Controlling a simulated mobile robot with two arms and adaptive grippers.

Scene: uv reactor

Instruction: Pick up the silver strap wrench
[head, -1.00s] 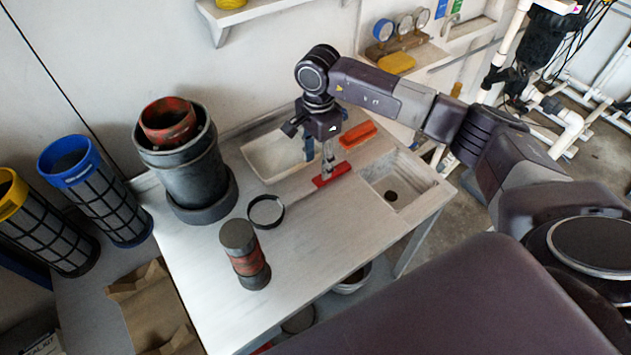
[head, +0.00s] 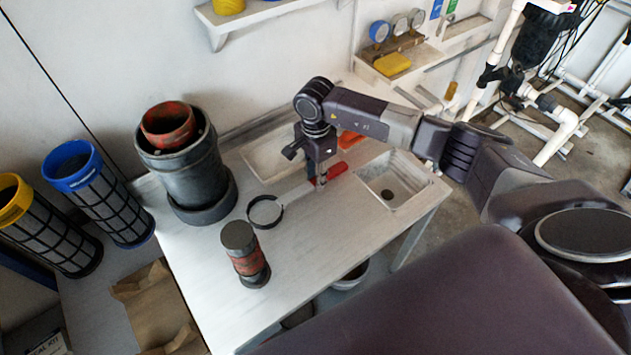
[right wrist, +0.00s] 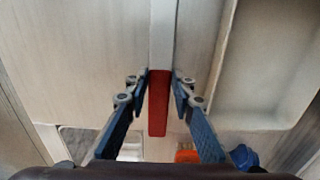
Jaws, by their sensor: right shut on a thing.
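The silver strap wrench has a dark strap loop (head: 265,211), a thin silver shaft and a red handle (head: 337,171), and it appears to lie on the bench top. My right gripper (head: 320,187) points down at the handle and is shut on the wrench. In the right wrist view, the blue-grey fingers (right wrist: 161,88) stand on both sides of the wrench where the silver shaft (right wrist: 161,35) meets the red handle (right wrist: 158,110). Part of the handle is hidden by the gripper in the head view. My left gripper is not in view.
A dark cylinder with a red band (head: 246,254) stands near the loop. A large dark housing (head: 190,178) stands at the bench's left. A sink basin (head: 391,186) is right of the handle, and another basin (head: 262,158) is behind. The bench front (head: 300,260) is clear.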

